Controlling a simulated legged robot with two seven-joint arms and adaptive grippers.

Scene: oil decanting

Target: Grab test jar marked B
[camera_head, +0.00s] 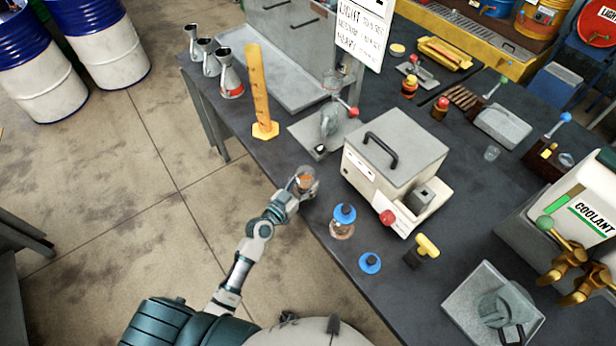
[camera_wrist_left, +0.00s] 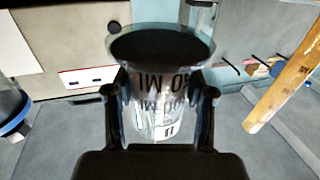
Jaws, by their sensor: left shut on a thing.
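My left gripper (camera_head: 303,184) is at the near left edge of the dark bench. It is shut on a clear jar (camera_head: 306,173), which has some orange showing on it in the head view. In the left wrist view the jar (camera_wrist_left: 165,95) stands between my two fingers (camera_wrist_left: 160,110). It has a dark round top, black print, and a small white label low down. The letter on that label is too small to read surely. My right gripper is not in view.
A blue-topped jar (camera_head: 342,222) and a blue disc (camera_head: 370,263) are close to the right. A grey and cream machine (camera_head: 388,165) stands behind them. A tall yellow gauge (camera_head: 260,90) rises at the back left. Open floor lies left of the bench.

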